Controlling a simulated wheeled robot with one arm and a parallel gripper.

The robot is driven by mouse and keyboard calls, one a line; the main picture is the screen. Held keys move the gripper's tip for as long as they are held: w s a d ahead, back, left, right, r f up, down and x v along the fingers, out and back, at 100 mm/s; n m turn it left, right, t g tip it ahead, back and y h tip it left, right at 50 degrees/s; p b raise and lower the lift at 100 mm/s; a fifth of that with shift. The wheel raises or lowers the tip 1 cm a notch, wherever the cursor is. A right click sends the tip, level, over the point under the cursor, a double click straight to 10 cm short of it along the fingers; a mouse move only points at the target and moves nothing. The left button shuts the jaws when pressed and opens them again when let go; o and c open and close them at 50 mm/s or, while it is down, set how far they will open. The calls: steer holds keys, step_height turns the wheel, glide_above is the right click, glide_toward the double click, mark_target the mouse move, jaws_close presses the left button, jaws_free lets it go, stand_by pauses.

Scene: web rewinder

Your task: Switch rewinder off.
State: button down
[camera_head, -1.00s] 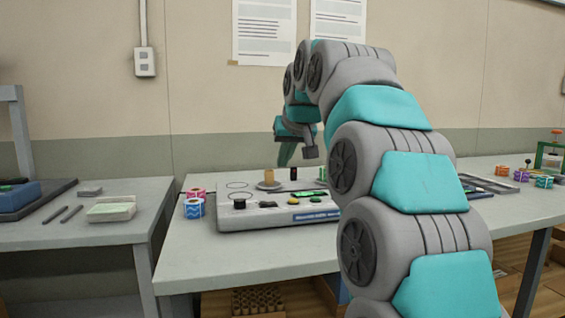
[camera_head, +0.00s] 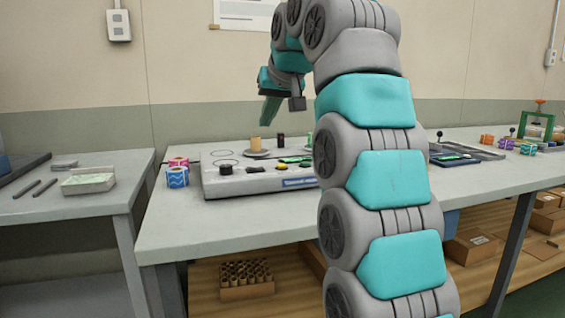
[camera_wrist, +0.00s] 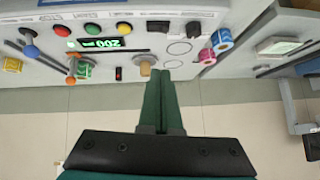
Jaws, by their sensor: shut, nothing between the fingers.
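The rewinder is a grey box (camera_head: 222,185) with a sloped control panel on the table. In the head view its panel has a black knob (camera_head: 226,169), a yellow part (camera_head: 256,168) and a blue label. The wrist view shows a green lit display (camera_wrist: 100,43) reading 200, a red button (camera_wrist: 124,28), a green button (camera_wrist: 92,28), a black rocker-like part (camera_wrist: 158,26) and a small black part with a red mark (camera_wrist: 118,73). My gripper (camera_head: 267,119) is shut and empty, above the tan core (camera_head: 256,145). My arm hides the panel's right end.
Pink and blue label rolls (camera_head: 177,176) stand left of the rewinder. A separate left table (camera_head: 70,215) holds a pad and rods. Trays (camera_head: 465,153) and a green-framed device (camera_head: 537,125) stand to the right. The table front is clear.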

steer(key=shift+s+a, duration=0.1)
steer(key=shift+f, duration=0.1)
stand_by(0.3)
steer(key=b, duration=0.2)
glide_above(254, 174)
steer(key=f, duration=0.6)
steer(key=shift+d+f, duration=0.35)
steer(key=shift+f, duration=0.05)
steer(key=shift+w+a+f, duration=0.1)
steer(key=shift+w+f, duration=0.15)
steer(key=shift+f, duration=0.1)
steer(key=shift+s+f+b, duration=0.15)
steer(key=shift+f+b, duration=0.3)
steer(key=shift+f, duration=0.25)
steer(key=shift+a+f, duration=0.15)
steer(key=shift+f, duration=0.75)
steer(key=shift+f, duration=0.1)
